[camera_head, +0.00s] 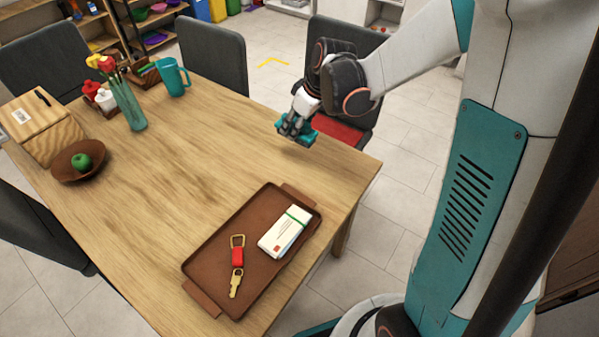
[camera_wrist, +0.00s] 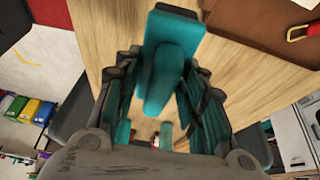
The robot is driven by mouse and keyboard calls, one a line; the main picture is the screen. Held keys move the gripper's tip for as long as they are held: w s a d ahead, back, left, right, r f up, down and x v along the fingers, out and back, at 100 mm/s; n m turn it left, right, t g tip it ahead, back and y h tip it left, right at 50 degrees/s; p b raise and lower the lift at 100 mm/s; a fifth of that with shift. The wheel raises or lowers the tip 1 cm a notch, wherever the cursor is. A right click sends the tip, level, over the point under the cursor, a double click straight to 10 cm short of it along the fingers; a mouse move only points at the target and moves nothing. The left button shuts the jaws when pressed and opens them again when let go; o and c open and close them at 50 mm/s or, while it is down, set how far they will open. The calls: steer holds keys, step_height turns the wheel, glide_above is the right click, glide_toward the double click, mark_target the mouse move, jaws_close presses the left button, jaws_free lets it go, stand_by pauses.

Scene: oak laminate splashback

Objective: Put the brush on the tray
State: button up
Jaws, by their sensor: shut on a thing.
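The brown tray (camera_head: 212,262) lies on the near right part of the wooden table. A key on a red fob (camera_head: 237,257) and a white bundle of envelopes with a green band (camera_head: 285,231) lie in it. My gripper (camera_head: 297,127) is above the table's far right edge, beyond the tray and apart from it. In the wrist view my gripper (camera_wrist: 163,100) is shut on a teal brush (camera_wrist: 172,32), its block end sticking out past the fingers. The fingers hide part of the brush. The tray also shows in the wrist view (camera_wrist: 245,18).
A brown bowl with a green apple (camera_head: 82,162), a wooden box (camera_head: 40,125), a vase of flowers (camera_head: 128,105) and a teal mug (camera_head: 173,78) stand on the far left of the table. The middle of the table is clear. Grey chairs (camera_head: 213,55) surround it.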

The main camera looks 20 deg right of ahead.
step_height(320, 180, down, 17)
steer(key=b, duration=0.5)
steer(key=shift+r+b, duration=0.1)
steer(key=shift+b, duration=0.25)
steer(key=shift+f+b, duration=0.3)
steer(key=shift+b, duration=0.05)
steer(key=o, duration=0.5)
steer(key=shift+f, duration=0.1)
steer(key=o, duration=0.4)
steer(key=shift+o, duration=0.2)
